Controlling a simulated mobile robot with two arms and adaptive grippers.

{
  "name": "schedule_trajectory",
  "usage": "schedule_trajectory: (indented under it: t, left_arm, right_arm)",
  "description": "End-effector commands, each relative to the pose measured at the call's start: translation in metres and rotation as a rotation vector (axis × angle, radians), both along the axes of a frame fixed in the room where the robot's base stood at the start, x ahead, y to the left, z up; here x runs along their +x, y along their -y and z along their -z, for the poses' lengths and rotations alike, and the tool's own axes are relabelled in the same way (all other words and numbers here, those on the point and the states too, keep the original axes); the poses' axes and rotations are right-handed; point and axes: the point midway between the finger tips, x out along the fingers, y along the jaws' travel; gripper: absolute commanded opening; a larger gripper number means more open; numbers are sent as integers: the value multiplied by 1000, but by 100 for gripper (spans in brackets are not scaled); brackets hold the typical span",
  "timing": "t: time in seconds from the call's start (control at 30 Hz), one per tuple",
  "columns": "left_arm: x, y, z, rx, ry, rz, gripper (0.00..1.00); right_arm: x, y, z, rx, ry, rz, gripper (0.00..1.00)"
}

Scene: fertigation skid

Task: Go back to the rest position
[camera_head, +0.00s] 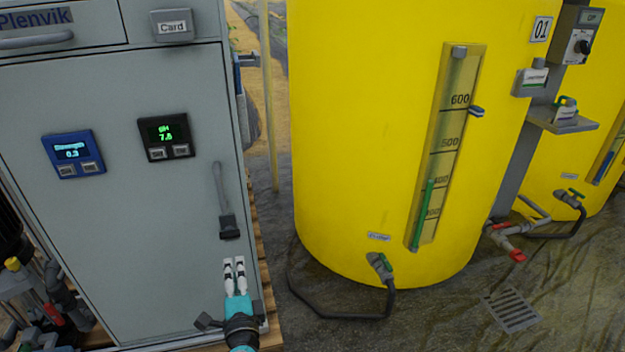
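My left gripper (234,262) shows at the bottom, left of centre, in the head view. Its two white fingers point up the picture, in front of the lower right part of a grey cabinet (110,240). The fingers lie close together with nothing seen between them, so it looks shut and empty. The cabinet's dark latch handle (228,228) is just above the fingertips in the picture, and a small space shows between them. My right gripper is not in view.
A large yellow tank (360,130) with a level gauge (447,150) stands right of the cabinet. Another yellow tank (570,155) is farther right. Open floor with a drain grate (511,309) lies at lower right.

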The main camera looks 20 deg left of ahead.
Motion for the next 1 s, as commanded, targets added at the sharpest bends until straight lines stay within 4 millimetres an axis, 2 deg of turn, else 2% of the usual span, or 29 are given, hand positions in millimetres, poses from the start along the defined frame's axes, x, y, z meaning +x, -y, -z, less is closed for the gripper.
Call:
schedule_trajectory:
  t: [0.13, 0.27, 0.4, 0.5, 0.7, 1.0]
  left_arm:
    - [-4, 1, 2, -62, 6, 6, 35]
    - [-19, 10, 10, -295, 20, 30, 35]
    - [-43, 38, 19, -679, 26, 78, 35]
    - [-57, 60, 20, -902, 17, 110, 35]
    - [-79, 98, 13, -1207, -14, 159, 35]
    - [-108, 146, -7, -1541, -77, 223, 35]
  right_arm:
    - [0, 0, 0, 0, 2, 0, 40]
    - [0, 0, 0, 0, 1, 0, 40]
    - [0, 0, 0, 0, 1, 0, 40]
    - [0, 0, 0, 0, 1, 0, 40]
    - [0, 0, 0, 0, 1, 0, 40]
    - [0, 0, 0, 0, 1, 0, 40]
